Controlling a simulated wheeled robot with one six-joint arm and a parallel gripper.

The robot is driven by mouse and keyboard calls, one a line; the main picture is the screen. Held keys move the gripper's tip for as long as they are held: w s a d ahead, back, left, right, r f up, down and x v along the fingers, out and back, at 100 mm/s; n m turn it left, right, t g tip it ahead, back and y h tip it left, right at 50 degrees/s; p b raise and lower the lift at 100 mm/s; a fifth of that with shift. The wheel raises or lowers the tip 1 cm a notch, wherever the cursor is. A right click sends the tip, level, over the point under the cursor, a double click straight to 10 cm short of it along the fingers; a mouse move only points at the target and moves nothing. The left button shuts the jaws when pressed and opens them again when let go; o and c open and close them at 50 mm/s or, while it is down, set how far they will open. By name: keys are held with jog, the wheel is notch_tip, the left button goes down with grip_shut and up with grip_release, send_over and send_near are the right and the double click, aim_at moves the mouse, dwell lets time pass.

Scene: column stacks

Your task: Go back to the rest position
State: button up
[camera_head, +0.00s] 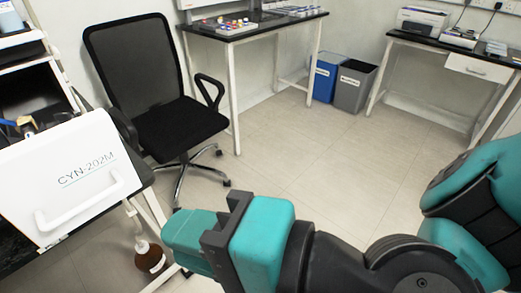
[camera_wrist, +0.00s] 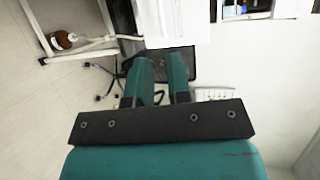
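My gripper (camera_head: 186,236) is teal with a black bracket and reaches toward the left at the bottom middle of the head view. In the wrist view its two teal fingers (camera_wrist: 161,68) stand apart with a gap between them. Nothing is held between them. The fingers hang over open floor, in front of the black office chair and to the right of the white CYN-202M machine in the head view.
The white machine (camera_head: 72,178) with a handle is at left, a brown bottle (camera_head: 150,258) below it. A black chair (camera_head: 165,110) stands behind. A table (camera_head: 254,29) with coloured items, blue bin (camera_head: 325,78) and grey bin (camera_head: 352,88) are farther back. Middle floor is clear.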

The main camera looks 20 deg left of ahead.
jog(key=shift+r, duration=0.1)
dwell(0.3)
jog(key=w+d+r+n+h+p, duration=0.1)
jog(key=w+d+n+h, duration=0.1)
jog(key=d, duration=0.7)
jog(key=w+d+r+n+h+p, duration=0.1)
jog(key=w+d+n+h+p, duration=0.1)
jog(key=d+h, duration=0.3)
jog(key=w+d+r+n+h+p, duration=0.1)
jog(key=w+d+n+h, duration=0.2)
jog(key=d, duration=1)
jog(key=shift+w+d+r+n+h, duration=0.15)
jog(key=shift+w+n+h, duration=0.25)
jog(key=shift+w+h, duration=0.4)
